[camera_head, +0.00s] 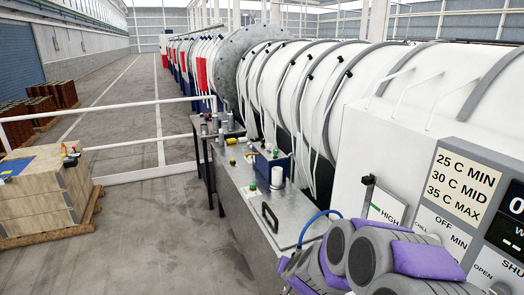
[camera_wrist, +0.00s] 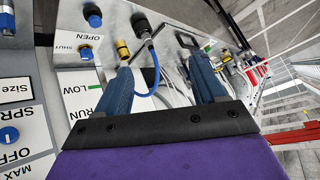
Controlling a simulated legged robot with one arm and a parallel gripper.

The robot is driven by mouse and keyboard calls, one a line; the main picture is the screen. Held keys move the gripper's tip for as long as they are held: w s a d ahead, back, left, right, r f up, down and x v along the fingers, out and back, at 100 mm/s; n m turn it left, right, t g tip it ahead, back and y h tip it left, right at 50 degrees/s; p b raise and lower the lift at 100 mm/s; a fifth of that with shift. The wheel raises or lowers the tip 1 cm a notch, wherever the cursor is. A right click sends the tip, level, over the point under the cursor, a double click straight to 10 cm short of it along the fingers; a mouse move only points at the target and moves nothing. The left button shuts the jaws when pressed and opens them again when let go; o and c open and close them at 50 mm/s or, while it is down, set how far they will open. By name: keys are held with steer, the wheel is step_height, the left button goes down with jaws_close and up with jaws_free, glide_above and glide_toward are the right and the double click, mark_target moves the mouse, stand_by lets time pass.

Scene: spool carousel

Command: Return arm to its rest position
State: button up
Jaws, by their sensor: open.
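My arm, purple and grey, is folded in the bottom right of the head view, in front of a control panel (camera_head: 462,185). My gripper (camera_wrist: 162,68) shows in the wrist view as two blue fingers on a dark palm. The fingers are spread apart and nothing is held between them. Beyond them are a blue hose (camera_wrist: 156,72), a brass-coloured fitting (camera_wrist: 122,48) and a white label panel (camera_wrist: 82,98) reading LOW and RUN. I cannot make out the fingers in the head view.
A long white cylindrical machine (camera_head: 300,85) runs away along the right. A metal bench (camera_head: 235,180) with small bottles stands beside it. The grey floor between crate and bench is clear.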

steer(key=s+a+r+n+g+y+b, duration=0.2)
steer(key=s, duration=0.6)
steer(key=s+a+r+n+g+y+b, duration=0.1)
steer(key=s+a+r+n+g, duration=0.15)
steer(key=s, duration=0.55)
steer(key=s+d+g+h+b, duration=0.1)
steer(key=s+d+g+b, duration=0.1)
steer(key=s, duration=1.1)
steer(key=s+d+g+h+b, duration=0.2)
steer(key=s+d+g, duration=0.2)
steer(key=s, duration=0.9)
steer(key=d, duration=0.3)
steer(key=shift+s+d+f, duration=0.2)
steer(key=shift+s+f, duration=0.05)
steer(key=shift+f, duration=0.05)
